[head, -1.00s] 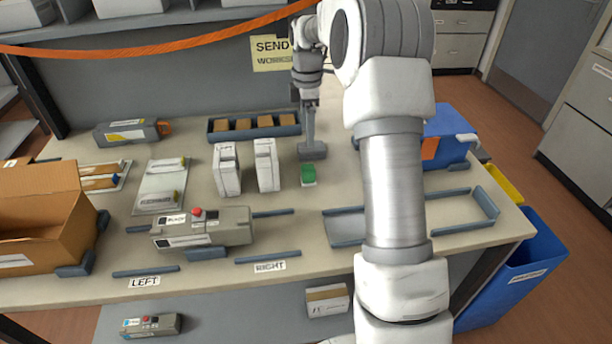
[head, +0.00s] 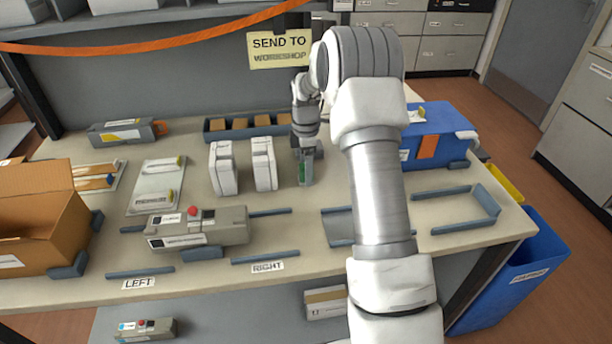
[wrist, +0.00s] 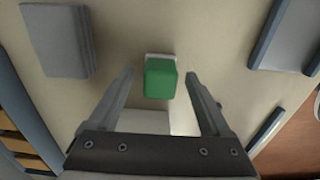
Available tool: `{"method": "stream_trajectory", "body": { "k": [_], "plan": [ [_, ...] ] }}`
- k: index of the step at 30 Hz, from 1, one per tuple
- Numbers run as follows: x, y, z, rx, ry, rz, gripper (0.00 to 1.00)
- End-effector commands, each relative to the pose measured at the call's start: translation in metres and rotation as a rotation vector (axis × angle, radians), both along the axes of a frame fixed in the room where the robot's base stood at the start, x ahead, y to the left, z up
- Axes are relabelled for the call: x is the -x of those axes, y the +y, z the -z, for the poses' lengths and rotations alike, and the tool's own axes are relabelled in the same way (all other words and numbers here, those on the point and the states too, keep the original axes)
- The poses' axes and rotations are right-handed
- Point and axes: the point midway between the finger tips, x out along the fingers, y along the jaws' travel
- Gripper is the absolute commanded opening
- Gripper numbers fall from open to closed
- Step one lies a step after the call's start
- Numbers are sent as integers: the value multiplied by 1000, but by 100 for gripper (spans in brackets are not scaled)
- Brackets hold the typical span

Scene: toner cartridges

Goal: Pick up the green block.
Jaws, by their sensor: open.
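The green block (wrist: 161,78) is in the middle of the wrist view, between and slightly beyond the tips of my open gripper (wrist: 160,75). A pale strip shows at its far edge. In the head view the green block (head: 302,172) is a small green patch, mostly hidden by my gripper (head: 305,170), which is low over the table right of the two white cartons. The jaws hold nothing. I cannot tell the exact height of the fingertips over the table.
Two white cartons (head: 223,168) (head: 263,164) stand left of the block. A tray of brown pieces (head: 243,128) lies behind. A blue bin (head: 432,135) is at the back right, and a grey tray (head: 338,228) is at the front right.

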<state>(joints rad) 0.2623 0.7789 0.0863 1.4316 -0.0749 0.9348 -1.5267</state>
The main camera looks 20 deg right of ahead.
Motion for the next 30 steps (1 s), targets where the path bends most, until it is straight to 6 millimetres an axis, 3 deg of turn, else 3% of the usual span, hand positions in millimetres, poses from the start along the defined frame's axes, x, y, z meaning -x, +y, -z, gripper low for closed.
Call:
{"method": "stream_trajectory", "body": {
  "k": [6, 20, 30],
  "plan": [
    [0, 0, 2, 0, 0, 0, 82],
    [0, 0, 1, 0, -1, 0, 0],
    [0, 0, -1, 0, -2, 0, 0]
  ]
}}
